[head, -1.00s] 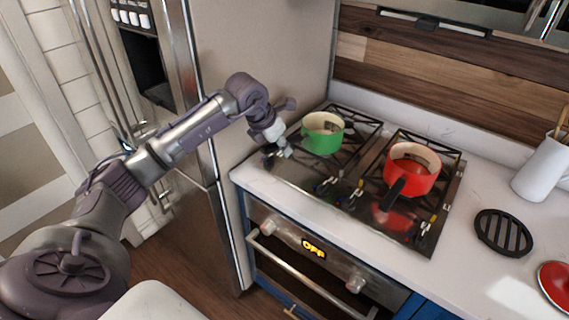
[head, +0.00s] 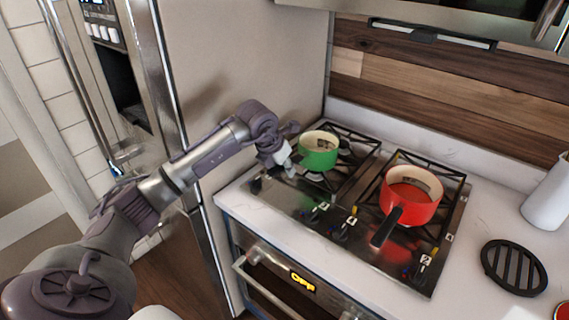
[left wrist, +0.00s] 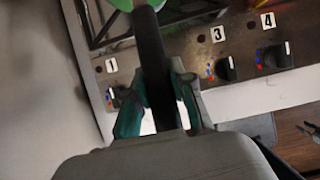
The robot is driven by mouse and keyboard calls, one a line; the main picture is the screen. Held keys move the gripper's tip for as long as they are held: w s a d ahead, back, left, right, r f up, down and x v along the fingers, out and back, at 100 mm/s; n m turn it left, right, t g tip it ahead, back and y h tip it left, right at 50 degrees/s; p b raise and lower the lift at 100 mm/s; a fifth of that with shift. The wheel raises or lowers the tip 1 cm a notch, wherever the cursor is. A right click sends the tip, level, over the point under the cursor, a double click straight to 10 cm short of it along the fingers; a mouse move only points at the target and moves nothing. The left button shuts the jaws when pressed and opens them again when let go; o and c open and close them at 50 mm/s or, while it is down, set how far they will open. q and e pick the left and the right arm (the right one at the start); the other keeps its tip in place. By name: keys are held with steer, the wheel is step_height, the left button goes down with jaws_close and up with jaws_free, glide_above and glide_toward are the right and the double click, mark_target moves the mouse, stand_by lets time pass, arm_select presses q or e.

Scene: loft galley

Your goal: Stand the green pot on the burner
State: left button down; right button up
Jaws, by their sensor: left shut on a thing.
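The green pot (head: 318,155) stands upright over the left side of the stove, at the left grate (head: 350,182); I cannot tell if its base rests fully on the grate. My left gripper (head: 291,167) is beside the pot, at its near left. In the left wrist view, the left gripper (left wrist: 158,100) is shut on the pot's dark handle (left wrist: 152,62), and the green pot's edge (left wrist: 122,4) shows at the top. The handle is mostly hidden by the gripper in the head view.
A red pot (head: 408,205) stands on the right grate, its dark handle pointing to the near left. A black trivet (head: 513,268) and a white pitcher (head: 549,192) are on the counter at right. Numbered knobs (left wrist: 225,67) line the stove front. The fridge (head: 250,80) is close at left.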

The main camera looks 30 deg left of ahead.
arm_select(q)
steer(key=shift+f, duration=0.4)
steer(key=shift+s+f+b, duration=0.1)
steer(key=shift+f+b, duration=0.05)
steer(key=shift+b, duration=0.15)
arm_select(e)
steer(key=shift+w+a+f, duration=0.1)
steer(key=shift+a+f, duration=0.05)
steer(key=shift+f, duration=0.3)
steer(key=shift+w, duration=0.15)
arm_select(q)
steer(key=c, duration=1)
jaws_free()
steer(key=shift+o, duration=0.4)
arm_select(e)
steer(key=shift+w, duration=0.1)
arm_select(q)
steer(key=shift+f, duration=0.1)
arm_select(e)
steer(key=shift+w, duration=0.15)
